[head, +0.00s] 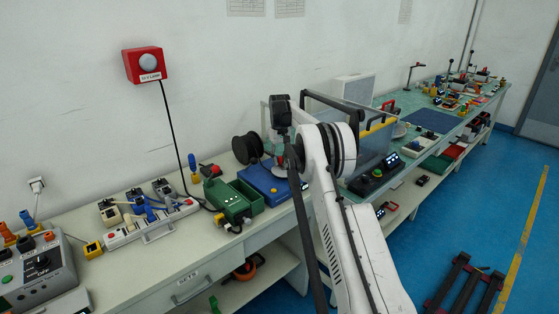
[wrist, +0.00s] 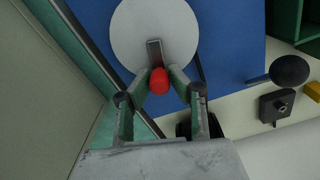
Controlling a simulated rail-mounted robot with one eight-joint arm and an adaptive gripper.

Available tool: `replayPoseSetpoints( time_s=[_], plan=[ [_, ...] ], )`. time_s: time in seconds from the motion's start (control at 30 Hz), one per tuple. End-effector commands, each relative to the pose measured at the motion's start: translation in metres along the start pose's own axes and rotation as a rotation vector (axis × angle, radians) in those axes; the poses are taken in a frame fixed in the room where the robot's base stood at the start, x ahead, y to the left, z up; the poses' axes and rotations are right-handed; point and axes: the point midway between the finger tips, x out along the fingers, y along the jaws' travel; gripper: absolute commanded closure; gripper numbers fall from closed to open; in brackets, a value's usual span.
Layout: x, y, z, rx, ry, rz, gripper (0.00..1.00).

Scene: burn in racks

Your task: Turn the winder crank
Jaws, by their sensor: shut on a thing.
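The winder is a blue box (head: 262,184) on the bench in the head view, partly hidden by my arm. In the wrist view its blue top (wrist: 235,45) carries a light grey round disc (wrist: 130,35). A short grey crank arm (wrist: 155,52) lies over the disc and ends in a red knob (wrist: 159,82). My gripper (wrist: 158,86) has its two green fingers on either side of the red knob, shut on it. In the head view my arm hides the gripper's fingers and most of the crank.
A black spool (head: 247,147) stands behind the winder. A green machine with a bin (head: 232,203) sits to its left, and a clear-sided enclosure (head: 370,150) to its right. A power strip with plugs (head: 150,222) lies farther left. A red wall box (head: 144,65) hangs above.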

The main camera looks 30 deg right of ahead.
Motion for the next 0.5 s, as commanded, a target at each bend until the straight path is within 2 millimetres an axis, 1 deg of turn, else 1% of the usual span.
replayPoseSetpoints(
  time_s=[0.1,0.13,0.27,0.5],
  plan=[
    [-0.0005,0.0,-0.0003,-0.001,0.001,0.0,1.0],
    [-0.0005,0.0,-0.0003,-0.001,0.001,0.0,0.81],
    [-0.0004,-0.0001,-0.0003,-0.001,0.001,0.0,0.64],
    [-0.0005,-0.0001,-0.0001,-0.001,0.0,0.0,0.64]
  ],
)
